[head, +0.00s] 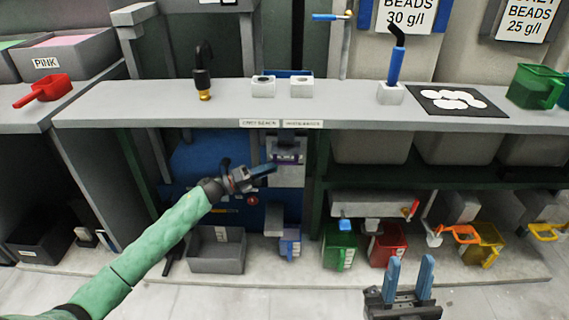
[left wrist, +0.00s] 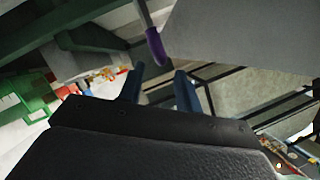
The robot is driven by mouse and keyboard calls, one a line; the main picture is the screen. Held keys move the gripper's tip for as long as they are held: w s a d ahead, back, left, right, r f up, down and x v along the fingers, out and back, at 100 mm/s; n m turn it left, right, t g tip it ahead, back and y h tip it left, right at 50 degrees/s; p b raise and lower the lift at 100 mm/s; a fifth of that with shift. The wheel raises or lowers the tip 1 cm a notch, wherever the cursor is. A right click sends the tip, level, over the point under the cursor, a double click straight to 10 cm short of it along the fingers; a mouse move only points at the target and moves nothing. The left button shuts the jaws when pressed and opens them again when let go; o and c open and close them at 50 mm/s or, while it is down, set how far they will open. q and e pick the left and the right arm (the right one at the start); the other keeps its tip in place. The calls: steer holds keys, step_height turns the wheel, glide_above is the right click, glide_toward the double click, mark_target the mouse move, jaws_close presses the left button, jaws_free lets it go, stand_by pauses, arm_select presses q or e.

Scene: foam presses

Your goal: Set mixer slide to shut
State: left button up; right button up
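The mixer slide appears to be the part with a purple-tipped handle (head: 288,157) on the grey housing (head: 287,176) under the counter. In the left wrist view the purple handle tip (left wrist: 156,46) hangs from a grey rod, just beyond and roughly between my fingertips. My left gripper (head: 266,170) is just left of and slightly below the handle. Its two blue fingers (left wrist: 160,78) are apart with nothing between them. My right gripper (head: 411,266) is open and empty at the lower right, far from the slide. Whether the slide is open or shut I cannot tell.
The grey counter (head: 220,115) overhangs the slide. Below stand a grey bin (head: 216,252), a green jug (head: 340,246) and a red jug (head: 388,245). A blue-handled tool (head: 396,66) stands upright on the counter. The floor in front is clear.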

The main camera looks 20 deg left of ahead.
mark_target(284, 163)
arm_select(q)
steer(key=shift+x, duration=3.1)
steer(key=shift+c, duration=0.4)
jaws_close()
